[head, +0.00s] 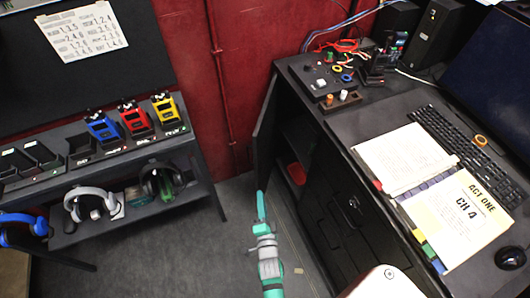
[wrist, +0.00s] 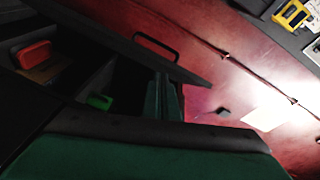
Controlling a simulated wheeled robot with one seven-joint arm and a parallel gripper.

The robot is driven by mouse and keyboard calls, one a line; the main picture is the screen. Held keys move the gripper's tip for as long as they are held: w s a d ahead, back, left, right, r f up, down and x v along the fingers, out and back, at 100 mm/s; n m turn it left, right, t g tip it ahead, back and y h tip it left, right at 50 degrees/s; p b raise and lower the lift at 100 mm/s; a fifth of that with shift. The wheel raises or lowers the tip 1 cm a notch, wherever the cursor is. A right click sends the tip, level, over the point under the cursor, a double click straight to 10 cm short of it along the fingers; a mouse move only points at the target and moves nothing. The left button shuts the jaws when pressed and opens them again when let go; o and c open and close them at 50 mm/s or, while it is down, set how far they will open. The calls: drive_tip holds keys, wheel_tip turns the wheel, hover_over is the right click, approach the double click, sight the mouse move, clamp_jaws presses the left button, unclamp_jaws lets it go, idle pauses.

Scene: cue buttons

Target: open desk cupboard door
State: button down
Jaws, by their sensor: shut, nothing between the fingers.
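The desk cupboard door (head: 264,130) is a dark panel that stands swung out from the left end of the black desk (head: 335,125). The opening beside it shows a dark inside with a red item (head: 297,173). In the wrist view the door (wrist: 185,72) slants across the top middle and carries a dark bar handle (wrist: 155,46). My teal gripper (head: 261,198) is shut and empty, low in front of the door's bottom edge. In the wrist view its fingertips (wrist: 163,88) are close to the door's inner side; contact cannot be told.
In the wrist view, a red item (wrist: 34,55) and a green item (wrist: 99,102) lie inside the cupboard. A shelf (head: 140,150) with radios and headsets stands left. Drawers (head: 345,210) are right of the opening. Grey floor (head: 235,205) between is clear.

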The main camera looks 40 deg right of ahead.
drive_tip(key=w+d+m+h, duration=0.2)
drive_tip(key=w+d+m, duration=0.25)
drive_tip(key=d, duration=0.55)
drive_tip(key=w+d, duration=0.3)
drive_tip(key=w, duration=0.8)
drive_tip(key=shift+d+r+m+g, duration=0.3)
drive_tip(key=shift+d+m, duration=0.05)
drive_tip(key=shift+d, duration=0.05)
drive_tip(key=shift+w, duration=0.2)
